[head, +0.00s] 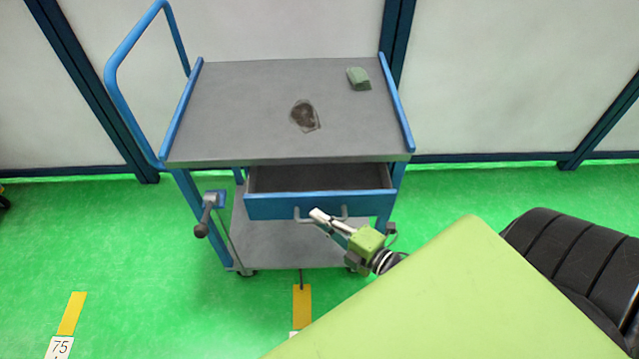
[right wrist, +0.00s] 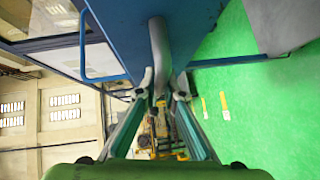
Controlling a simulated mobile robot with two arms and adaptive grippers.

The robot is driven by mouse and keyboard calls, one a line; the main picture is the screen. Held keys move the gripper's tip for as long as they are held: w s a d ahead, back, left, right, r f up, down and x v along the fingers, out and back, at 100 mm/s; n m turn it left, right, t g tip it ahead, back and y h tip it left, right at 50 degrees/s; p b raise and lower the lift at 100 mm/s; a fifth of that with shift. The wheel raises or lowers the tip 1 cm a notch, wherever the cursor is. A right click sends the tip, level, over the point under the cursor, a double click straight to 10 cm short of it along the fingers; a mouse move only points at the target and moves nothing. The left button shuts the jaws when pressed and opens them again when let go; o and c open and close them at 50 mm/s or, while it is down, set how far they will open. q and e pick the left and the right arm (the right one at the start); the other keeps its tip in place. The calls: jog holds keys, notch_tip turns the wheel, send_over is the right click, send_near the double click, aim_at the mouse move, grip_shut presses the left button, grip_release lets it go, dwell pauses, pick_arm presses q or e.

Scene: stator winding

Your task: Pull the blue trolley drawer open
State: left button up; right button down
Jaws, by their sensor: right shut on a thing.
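The blue trolley (head: 290,158) stands ahead of me with a grey top. Its blue drawer (head: 270,207) sits under the top and is part way open, with its dark inside showing. A grey bar handle (head: 344,212) is on the drawer front. My right gripper (head: 318,216) is at this handle and is shut on it. In the right wrist view the two fingers (right wrist: 161,92) close around the grey handle (right wrist: 159,50), beside the blue drawer front (right wrist: 195,30). My left gripper is not in view.
A lower shelf (head: 270,240) is below the drawer. A vice-like clamp (head: 209,212) sticks out at the left leg. Green floor is free around the trolley; a wall stands behind.

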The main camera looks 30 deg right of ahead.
jog(key=s+a+p, duration=0.3)
jog(key=s+a, duration=0.5)
jog(key=s, duration=0.5)
jog(key=c, duration=2.1)
grip_release()
jog(key=shift+c, duration=0.2)
jog(key=v, duration=1.2)
